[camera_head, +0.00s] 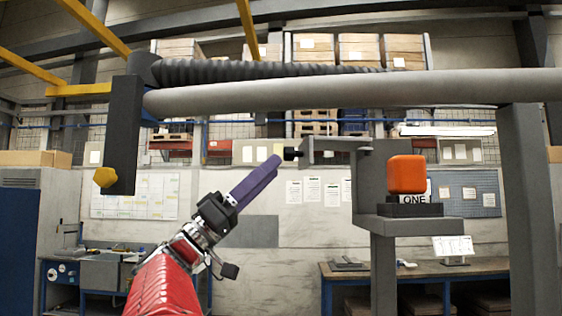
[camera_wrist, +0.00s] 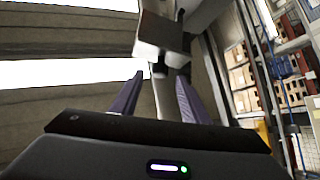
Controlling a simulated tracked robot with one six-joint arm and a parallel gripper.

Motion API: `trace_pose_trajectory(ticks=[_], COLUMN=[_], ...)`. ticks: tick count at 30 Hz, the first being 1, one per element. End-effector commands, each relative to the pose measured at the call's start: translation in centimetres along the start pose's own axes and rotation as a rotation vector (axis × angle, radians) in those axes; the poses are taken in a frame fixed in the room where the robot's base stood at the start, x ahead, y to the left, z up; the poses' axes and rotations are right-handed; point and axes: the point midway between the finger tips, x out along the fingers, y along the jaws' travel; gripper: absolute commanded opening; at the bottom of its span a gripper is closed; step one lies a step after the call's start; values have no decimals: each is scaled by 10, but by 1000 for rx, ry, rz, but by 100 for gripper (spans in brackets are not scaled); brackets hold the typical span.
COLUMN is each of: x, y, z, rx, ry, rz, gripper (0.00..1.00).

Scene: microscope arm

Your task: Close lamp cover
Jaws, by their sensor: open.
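A grey bracket-like part (camera_head: 328,146) with a small black knob (camera_head: 292,153) on its left end juts left from a grey upright block (camera_head: 370,185); I cannot tell for certain that it is the lamp cover. My gripper (camera_head: 277,160) has long purple fingers pointing up and right, their tips close to the knob. In the wrist view my gripper (camera_wrist: 159,82) is open, with the fingers apart. A grey block (camera_wrist: 163,36) with a dark knob (camera_wrist: 160,70) shows ahead between them. Whether the fingers touch the knob cannot be told.
An orange cube (camera_head: 406,174) on a black base marked "ONE" (camera_head: 412,205) stands on a grey platform (camera_head: 420,225). A thick grey beam (camera_head: 330,94) runs overhead. A grey bar (camera_head: 124,130) with a yellow knob (camera_head: 105,177) hangs left. Workbenches stand behind.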

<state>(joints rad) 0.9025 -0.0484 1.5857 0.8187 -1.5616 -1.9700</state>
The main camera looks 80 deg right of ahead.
Motion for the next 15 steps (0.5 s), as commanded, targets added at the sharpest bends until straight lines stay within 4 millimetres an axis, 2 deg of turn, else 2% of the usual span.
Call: trace_pose_trajectory(ticks=[6, 10, 15], x=[32, 42, 45], y=[0, 0, 0], z=[1, 1, 0], rx=[-2, -2, -1], ry=[-1, -1, 0], rz=[2, 0, 0], gripper=[42, 42, 42])
